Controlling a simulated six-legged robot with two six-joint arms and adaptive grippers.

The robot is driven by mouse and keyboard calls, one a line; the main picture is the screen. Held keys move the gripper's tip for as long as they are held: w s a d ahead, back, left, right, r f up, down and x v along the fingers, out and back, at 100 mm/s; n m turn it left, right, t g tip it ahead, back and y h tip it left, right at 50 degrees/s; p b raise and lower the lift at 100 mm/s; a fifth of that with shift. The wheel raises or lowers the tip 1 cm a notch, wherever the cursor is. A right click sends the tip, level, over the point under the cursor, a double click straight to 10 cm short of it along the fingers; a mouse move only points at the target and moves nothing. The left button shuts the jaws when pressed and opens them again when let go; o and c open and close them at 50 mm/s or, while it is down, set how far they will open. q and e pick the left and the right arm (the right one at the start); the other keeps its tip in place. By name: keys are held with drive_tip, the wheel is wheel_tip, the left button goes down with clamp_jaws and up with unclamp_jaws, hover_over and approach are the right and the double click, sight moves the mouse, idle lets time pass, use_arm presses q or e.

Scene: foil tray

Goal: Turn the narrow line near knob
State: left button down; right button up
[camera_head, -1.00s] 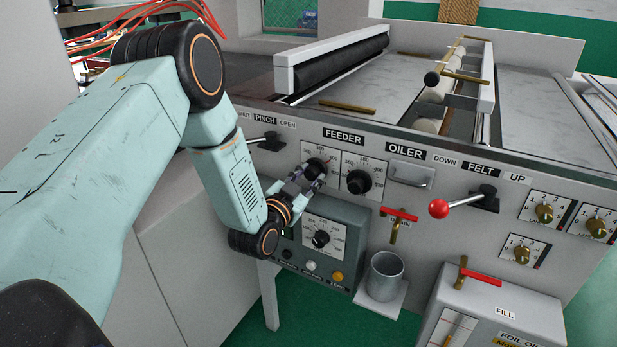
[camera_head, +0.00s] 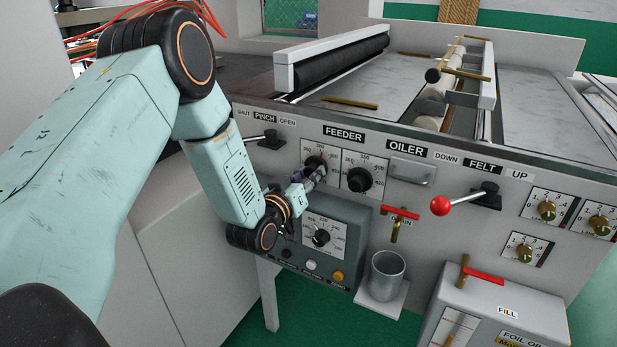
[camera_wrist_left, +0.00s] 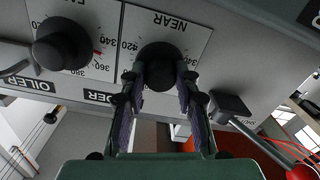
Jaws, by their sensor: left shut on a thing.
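The near knob (camera_head: 314,162) is a round black knob on a white dial plate under the FEEDER label, the left one of a pair. In the left wrist view the near knob (camera_wrist_left: 161,62) sits below the printed word NEAR. My left gripper (camera_head: 313,175) reaches it from the lower left. In the left wrist view the gripper's two dark fingers (camera_wrist_left: 160,82) are on either side of the knob, shut on it. The fingers partly hide the knob and its pointer. My right gripper is not in view.
A second black knob (camera_head: 359,179) is close on the right. Below is a grey-green box (camera_head: 343,262) with its own dial knob (camera_head: 321,238) and small buttons. A red drain handle (camera_head: 400,213), a metal cup (camera_head: 386,277) and a red-balled lever (camera_head: 441,205) are further right.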

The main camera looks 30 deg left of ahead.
use_arm(q)
drive_tip(key=shift+w+r+n, duration=0.1)
drive_tip(key=shift+r+n, duration=0.15)
drive_tip(key=shift+n, duration=0.75)
drive_tip(key=c, duration=1.4)
unclamp_jaws()
drive_tip(key=o, duration=0.4)
drive_tip(key=shift+f, duration=0.15)
drive_tip(key=s, duration=1.2)
drive_tip(key=shift+d, duration=0.15)
